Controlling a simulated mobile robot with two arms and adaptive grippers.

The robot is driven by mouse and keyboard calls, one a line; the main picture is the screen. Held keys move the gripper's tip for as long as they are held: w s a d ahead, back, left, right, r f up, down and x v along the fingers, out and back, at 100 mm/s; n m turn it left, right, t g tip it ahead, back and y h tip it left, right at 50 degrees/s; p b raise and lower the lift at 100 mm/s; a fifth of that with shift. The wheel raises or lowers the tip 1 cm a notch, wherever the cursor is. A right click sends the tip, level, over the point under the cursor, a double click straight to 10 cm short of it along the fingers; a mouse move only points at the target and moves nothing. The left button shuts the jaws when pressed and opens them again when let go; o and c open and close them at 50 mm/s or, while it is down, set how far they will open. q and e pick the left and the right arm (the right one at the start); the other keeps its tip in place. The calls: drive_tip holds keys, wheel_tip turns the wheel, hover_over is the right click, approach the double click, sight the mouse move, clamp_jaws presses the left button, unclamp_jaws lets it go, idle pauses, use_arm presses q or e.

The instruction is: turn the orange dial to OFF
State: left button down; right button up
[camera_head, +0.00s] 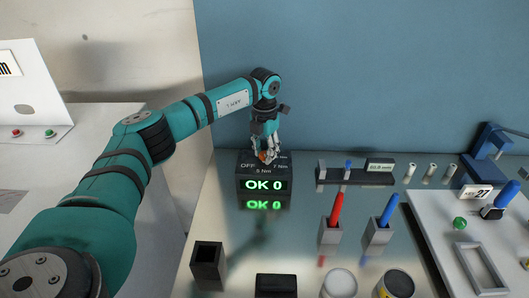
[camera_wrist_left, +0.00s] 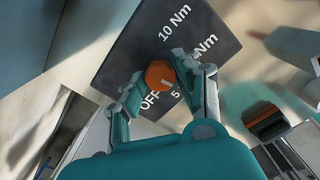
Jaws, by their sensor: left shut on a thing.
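The orange dial (camera_wrist_left: 159,75) sits on top of a dark box (camera_head: 264,184) labelled OFF, 5 Nm and 10 Nm in the left wrist view. My left gripper (camera_head: 266,150) reaches down onto the box from above. In the left wrist view its two fingers (camera_wrist_left: 158,83) are on either side of the dial and shut on it. A small pale mark shows on the dial; which label it points to is hard to tell. The box's front display reads "OK 0" in green. In the head view the fingers mostly hide the dial. My right gripper is not in view.
A dark rack (camera_head: 355,176) with a small display stands right of the box. Red (camera_head: 337,208) and blue (camera_head: 389,211) handled tools stand in grey holders nearer. A black open holder (camera_head: 208,262) is at front left. The tabletop just before the box is clear.

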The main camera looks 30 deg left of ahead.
use_arm(q)
drive_tip(key=m+b, duration=0.1)
drive_tip(key=m, duration=0.9)
drive_tip(key=shift+r+m, duration=0.1)
drive_tip(key=shift+m, duration=1.9)
drive_tip(key=c, duration=1)
unclamp_jaws()
drive_tip(key=shift+c, duration=0.2)
drive_tip(key=shift+o, duration=0.5)
